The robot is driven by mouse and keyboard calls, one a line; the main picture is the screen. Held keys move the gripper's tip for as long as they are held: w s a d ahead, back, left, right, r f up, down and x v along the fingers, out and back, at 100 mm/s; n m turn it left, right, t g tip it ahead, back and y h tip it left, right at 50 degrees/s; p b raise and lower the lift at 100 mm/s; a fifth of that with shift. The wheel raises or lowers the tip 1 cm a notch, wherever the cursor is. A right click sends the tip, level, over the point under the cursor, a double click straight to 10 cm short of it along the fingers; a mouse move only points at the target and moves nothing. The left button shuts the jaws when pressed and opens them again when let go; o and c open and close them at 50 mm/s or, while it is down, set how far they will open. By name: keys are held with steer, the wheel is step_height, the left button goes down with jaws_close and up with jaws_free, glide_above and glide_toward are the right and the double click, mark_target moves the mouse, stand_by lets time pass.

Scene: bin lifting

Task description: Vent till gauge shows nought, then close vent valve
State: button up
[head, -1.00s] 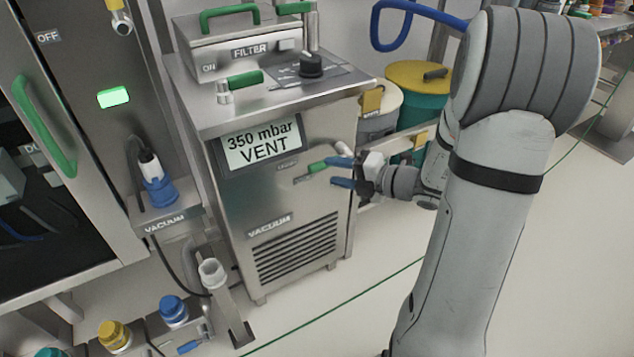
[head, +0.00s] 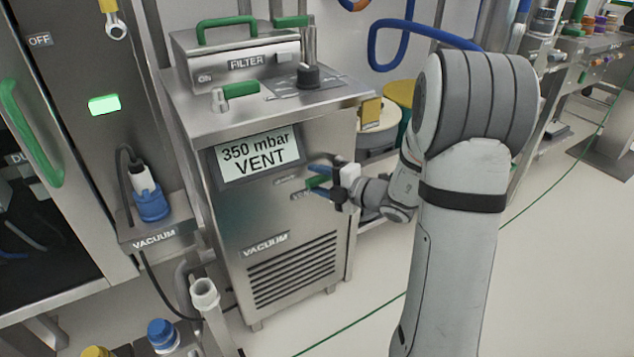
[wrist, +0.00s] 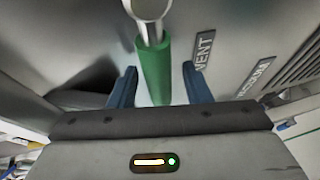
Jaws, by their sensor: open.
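The vacuum unit (head: 205,120) is a steel cabinet whose screen (head: 257,153) reads "350 mbar VENT". The vent valve's green handle (head: 316,182) is on its front, below and right of the screen, partly hidden by my gripper. My gripper (head: 320,181) is open, with its blue fingers above and below the handle. In the wrist view, the green handle (wrist: 155,70) on its metal stem lies between the two open fingers (wrist: 160,87), with gaps on both sides. The VENT label (wrist: 203,48) is right of the handle there.
A filter box (head: 235,50) with green handles and a black knob (head: 307,76) are on the cabinet top. A blue hose (head: 385,40) hangs behind my arm.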

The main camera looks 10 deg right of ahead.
jaws_close()
stand_by(0.3)
